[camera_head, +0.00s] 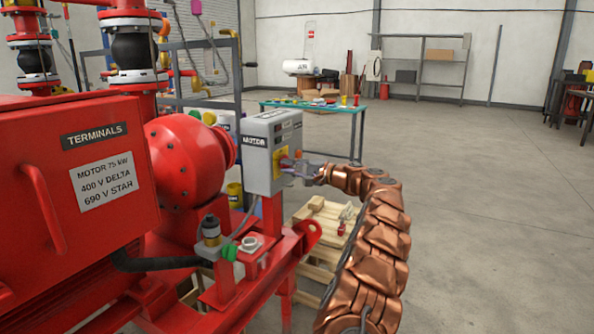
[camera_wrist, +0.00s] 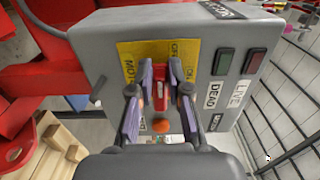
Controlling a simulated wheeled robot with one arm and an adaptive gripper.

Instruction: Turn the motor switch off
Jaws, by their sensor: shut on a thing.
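The grey motor switch box (camera_head: 266,150), labelled MOTOR, stands on a red post in the middle of the head view. Its red switch handle (camera_wrist: 161,93) sits on a yellow plate (camera_wrist: 138,55) in the wrist view, and the plate also shows in the head view (camera_head: 281,156). My gripper (camera_wrist: 160,88) has its two purple-grey fingers on either side of the red handle and is shut on it. In the head view my gripper (camera_head: 290,168) reaches the box's front from the right. The handle's exact angle is hard to read, as the fingers partly cover the plate.
Green (camera_wrist: 224,61) and red (camera_wrist: 255,62) indicators, labelled DEAD and LIVE, sit beside the switch. The red terminal box (camera_head: 75,190) and pump pipework fill the left. A wooden pallet (camera_head: 325,230) lies below and behind the switch box. Open floor (camera_head: 480,220) spreads to the right.

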